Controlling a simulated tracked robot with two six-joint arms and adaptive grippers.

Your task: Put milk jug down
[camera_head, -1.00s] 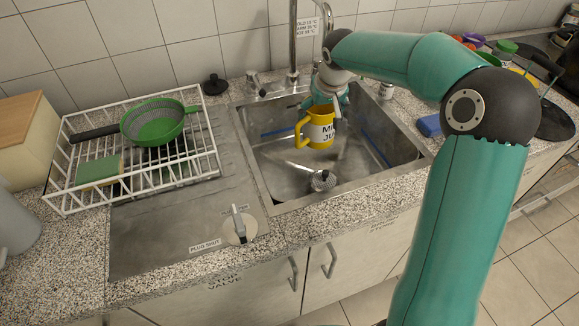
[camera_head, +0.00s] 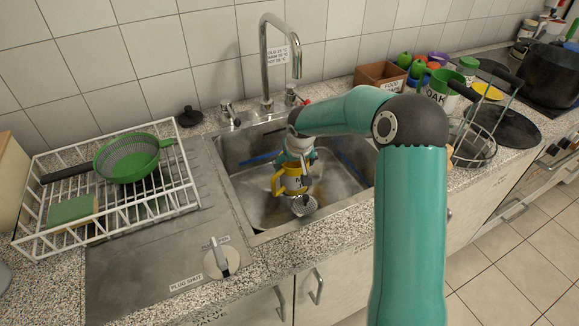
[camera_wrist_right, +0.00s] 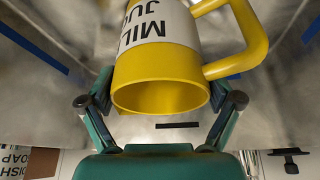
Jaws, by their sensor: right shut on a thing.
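The milk jug (camera_head: 288,181) is yellow with a white label and a handle at its left in the head view. It is inside the sink basin (camera_head: 250,205), low and roughly upright. My right gripper (camera_head: 300,160) is shut on it from above. In the right wrist view the jug (camera_wrist_right: 158,65) sits between the two fingers, its rim towards the camera and its handle at upper right. I cannot tell whether its base touches the sink floor. My left gripper is not in view.
A round metal piece (camera_head: 304,205) lies in the sink close to the jug. The tap (camera_head: 266,60) rises behind the basin. A white dish rack (camera_head: 120,212) with a green colander (camera_head: 127,158) stands left. A box (camera_head: 383,76) and a wire basket (camera_head: 472,146) are right.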

